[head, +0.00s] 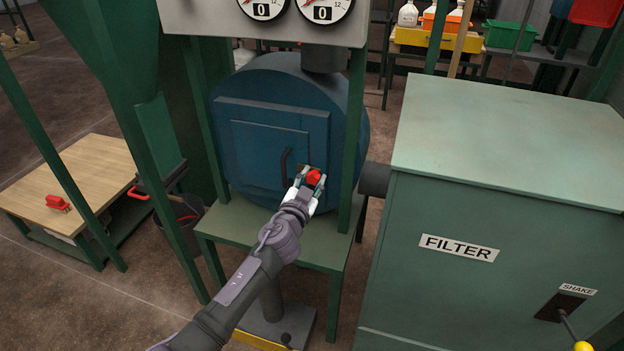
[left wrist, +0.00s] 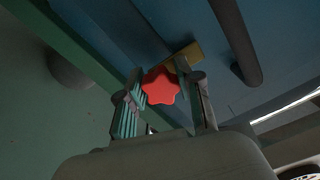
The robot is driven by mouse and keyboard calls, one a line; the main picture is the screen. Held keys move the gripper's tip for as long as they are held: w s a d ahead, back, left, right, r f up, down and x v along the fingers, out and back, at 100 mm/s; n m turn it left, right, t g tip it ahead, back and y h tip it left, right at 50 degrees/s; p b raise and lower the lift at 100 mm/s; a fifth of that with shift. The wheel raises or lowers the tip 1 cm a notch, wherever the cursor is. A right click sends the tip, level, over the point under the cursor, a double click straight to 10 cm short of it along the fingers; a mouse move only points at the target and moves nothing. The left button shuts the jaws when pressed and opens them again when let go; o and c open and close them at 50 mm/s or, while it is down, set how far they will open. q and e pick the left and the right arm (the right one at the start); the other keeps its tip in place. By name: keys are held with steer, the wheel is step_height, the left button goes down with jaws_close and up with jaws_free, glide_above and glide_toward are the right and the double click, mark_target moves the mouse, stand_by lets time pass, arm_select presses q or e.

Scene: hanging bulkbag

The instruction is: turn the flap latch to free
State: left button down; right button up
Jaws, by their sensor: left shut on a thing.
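The flap latch has a red star-shaped knob (head: 313,177) at the right edge of the square flap (head: 270,150) on the blue round housing. My left gripper (head: 306,181) is shut on the latch. In the left wrist view, the red knob (left wrist: 160,87) sits between the two fingers (left wrist: 163,105), and a yellowish latch piece (left wrist: 186,56) shows behind it. A dark curved handle (head: 285,167) stands on the flap just left of the gripper. The fingers hide part of the latch. My right gripper is not in view.
A green post (head: 352,130) stands close to the right of the gripper. A green stand (head: 275,235) is below the housing. A large green filter cabinet (head: 480,230) fills the right. A wooden table (head: 70,175) is at left.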

arm_select(q)
steer(key=m, duration=0.5)
steer(key=shift+r+m, duration=0.2)
steer(key=shift+m, duration=0.2)
steer(key=m, duration=0.2)
steer(key=shift+a+m, duration=0.1)
steer(key=shift+m, duration=0.3)
steer(key=m, duration=0.3)
steer(key=shift+r+m+p, duration=0.1)
steer(key=shift+m+p, duration=0.2)
steer(key=shift+p, duration=0.05)
steer(key=shift+r+m, duration=0.1)
steer(key=shift+m, duration=1.1)
steer(key=shift+m+p, duration=0.3)
steer(key=shift+m, duration=1)
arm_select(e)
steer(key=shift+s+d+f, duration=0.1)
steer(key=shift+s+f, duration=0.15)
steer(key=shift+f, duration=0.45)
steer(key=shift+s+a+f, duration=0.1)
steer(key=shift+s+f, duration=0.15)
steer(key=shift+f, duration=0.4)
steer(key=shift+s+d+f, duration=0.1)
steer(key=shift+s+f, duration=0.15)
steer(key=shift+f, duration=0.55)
